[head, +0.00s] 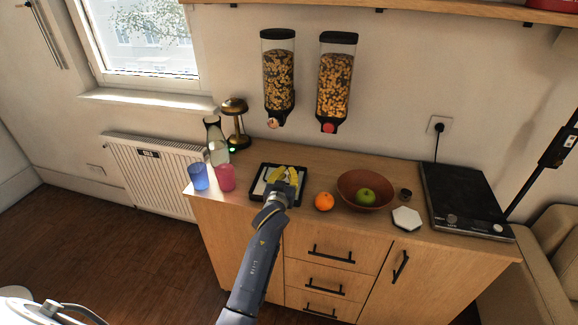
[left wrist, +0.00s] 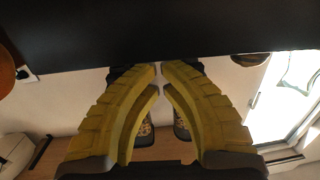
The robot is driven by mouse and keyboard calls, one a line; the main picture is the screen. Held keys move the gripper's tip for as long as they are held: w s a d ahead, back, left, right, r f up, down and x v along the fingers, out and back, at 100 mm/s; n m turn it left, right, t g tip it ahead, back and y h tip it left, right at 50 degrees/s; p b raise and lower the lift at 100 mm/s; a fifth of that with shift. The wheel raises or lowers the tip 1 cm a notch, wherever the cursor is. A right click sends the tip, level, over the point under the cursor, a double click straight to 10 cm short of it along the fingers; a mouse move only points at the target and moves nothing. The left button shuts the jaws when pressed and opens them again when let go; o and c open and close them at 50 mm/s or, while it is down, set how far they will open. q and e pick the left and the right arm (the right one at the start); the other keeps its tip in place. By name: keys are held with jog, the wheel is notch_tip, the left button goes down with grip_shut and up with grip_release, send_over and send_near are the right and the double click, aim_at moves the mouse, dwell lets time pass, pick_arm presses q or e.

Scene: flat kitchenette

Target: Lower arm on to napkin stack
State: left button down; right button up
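A black tray-like holder (head: 254,188) lies on the counter, with a pale surface inside it that may be the napkin stack (head: 263,180). My left gripper (head: 285,174), with yellow fingers, is over the holder and hides much of its middle and front. In the left wrist view my left gripper's fingertips (left wrist: 160,68) nearly meet, with only a thin gap and nothing seen between them. A broad black surface (left wrist: 160,25) fills the top of that view, right by the fingertips. I cannot tell whether they touch it, nor make out the holder's arm. My right gripper is not in view.
A blue cup (head: 198,177), a pink cup (head: 226,178) and a glass carafe (head: 217,143) stand left of the holder. An orange (head: 324,201) and a brown bowl (head: 350,184) with a green apple (head: 366,196) are to the right. Two cereal dispensers (head: 279,80) hang above.

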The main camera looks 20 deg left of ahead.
pick_arm(q)
jog(key=shift+s+d+f, duration=0.1)
jog(key=shift+s+f, duration=0.15)
jog(key=shift+f, duration=0.45)
jog(key=shift+s+f, duration=0.2)
jog(key=shift+f, duration=0.45)
jog(key=shift+s, duration=0.1)
